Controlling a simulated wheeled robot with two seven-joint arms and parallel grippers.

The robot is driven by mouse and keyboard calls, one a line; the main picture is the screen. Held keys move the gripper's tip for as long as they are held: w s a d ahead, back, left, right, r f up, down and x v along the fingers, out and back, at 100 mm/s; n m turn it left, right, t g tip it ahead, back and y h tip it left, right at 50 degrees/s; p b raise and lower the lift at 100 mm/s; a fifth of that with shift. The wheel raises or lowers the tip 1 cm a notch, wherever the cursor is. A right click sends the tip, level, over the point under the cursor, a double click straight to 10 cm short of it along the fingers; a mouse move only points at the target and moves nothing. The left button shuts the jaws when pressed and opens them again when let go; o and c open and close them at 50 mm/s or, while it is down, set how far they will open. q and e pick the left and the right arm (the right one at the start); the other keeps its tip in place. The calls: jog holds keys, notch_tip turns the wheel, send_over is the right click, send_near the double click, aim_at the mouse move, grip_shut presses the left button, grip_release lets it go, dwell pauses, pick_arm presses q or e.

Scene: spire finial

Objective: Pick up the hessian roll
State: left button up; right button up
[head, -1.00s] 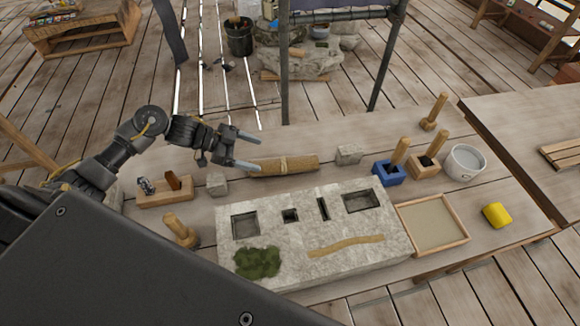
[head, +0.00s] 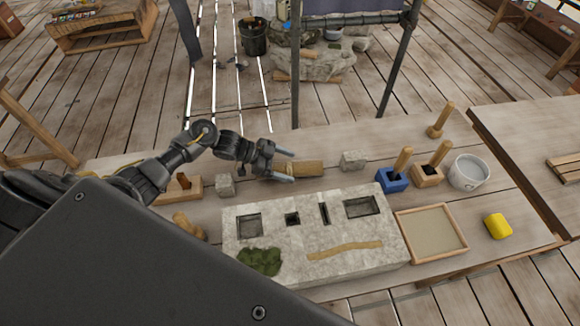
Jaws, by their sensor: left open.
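The hessian roll (head: 308,168) is a tan cylinder lying on the table behind the stone block. Its right part shows; its left part is hidden behind my left gripper. My left gripper (head: 292,168) is open over the left and middle part of the roll, with one finger on the near side and the other toward the far side. I cannot tell whether the fingers touch it. My right gripper is not in view.
The stone block (head: 290,220) with square recesses and moss lies just in front. Small grey stones (head: 226,185) and (head: 354,160) flank the roll. Blue (head: 391,180) and wooden holders with handles, a bucket (head: 469,172), a sand tray (head: 430,232) and a yellow object (head: 498,226) are to the right.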

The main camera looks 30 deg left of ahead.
pick_arm(q)
jog(key=shift+a+f, duration=0.15)
jog(key=shift+a, duration=0.1)
jog(key=shift+a+f, duration=0.25)
jog(key=shift+a, duration=0.4)
jog(key=shift+c, duration=1.2)
jog(key=shift+d+r, duration=0.1)
jog(key=shift+d, duration=0.1)
jog(key=shift+c, duration=1.1)
jog(key=shift+d, duration=0.2)
jog(key=shift+c, duration=1.3)
jog(key=shift+a, duration=0.2)
jog(key=c, duration=0.5)
jog(key=shift+c, duration=0.3)
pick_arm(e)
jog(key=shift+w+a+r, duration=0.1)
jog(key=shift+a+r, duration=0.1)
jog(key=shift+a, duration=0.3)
pick_arm(q)
jog(key=shift+r, duration=0.1)
